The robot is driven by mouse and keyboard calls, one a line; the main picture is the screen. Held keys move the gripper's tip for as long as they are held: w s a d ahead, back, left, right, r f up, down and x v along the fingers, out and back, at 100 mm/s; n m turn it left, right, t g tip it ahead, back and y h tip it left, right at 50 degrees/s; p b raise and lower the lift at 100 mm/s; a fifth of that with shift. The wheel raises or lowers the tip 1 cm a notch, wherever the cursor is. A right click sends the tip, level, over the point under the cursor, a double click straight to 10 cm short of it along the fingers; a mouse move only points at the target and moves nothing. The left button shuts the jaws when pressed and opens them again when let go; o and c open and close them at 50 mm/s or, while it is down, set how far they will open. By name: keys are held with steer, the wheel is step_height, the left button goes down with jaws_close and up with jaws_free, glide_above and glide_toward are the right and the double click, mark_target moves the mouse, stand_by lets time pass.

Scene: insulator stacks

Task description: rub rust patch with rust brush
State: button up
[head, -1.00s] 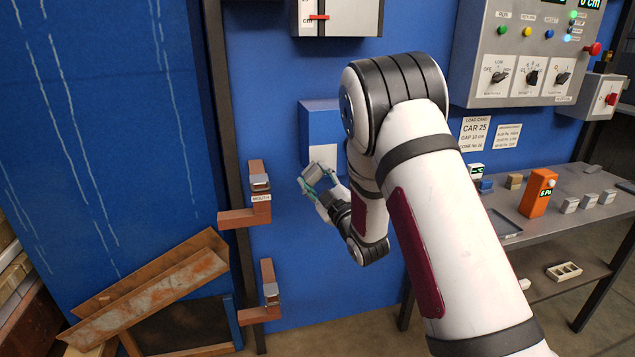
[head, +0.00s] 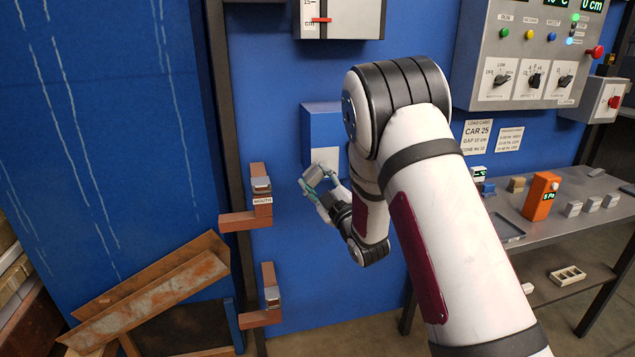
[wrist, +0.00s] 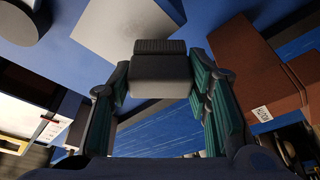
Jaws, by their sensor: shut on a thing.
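My gripper (head: 318,183) is shut on a grey block (wrist: 160,75) with a dark ribbed strip along one side. In the wrist view the block sits between the two teal finger pads. I cannot tell from its shape whether it is the rust brush. In the head view the gripper is in front of the blue wall box with a pale plate (head: 326,156). No rust patch is clearly marked; a rust-stained metal angle (head: 160,292) leans at the lower left, well apart from the gripper.
A brown bracket labelled MOUTH (head: 258,218) is left of my gripper, with a second bracket (head: 268,300) below. A bench (head: 590,235) at right holds an orange meter (head: 540,196) and small blocks. A control panel (head: 528,55) hangs above.

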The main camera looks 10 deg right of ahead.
steer(key=shift+w+b, duration=0.3)
steer(key=shift+w, duration=0.25)
steer(key=shift+d, duration=0.15)
steer(key=d+b, duration=0.1)
steer(key=d, duration=0.2)
steer(key=shift+d, duration=0.35)
steer(key=shift+b, duration=0.5)
steer(key=shift+w+a+r+b, duration=0.15)
steer(key=shift+a+b, duration=0.45)
steer(key=shift+a, duration=1.5)
steer(key=shift+c, duration=0.9)
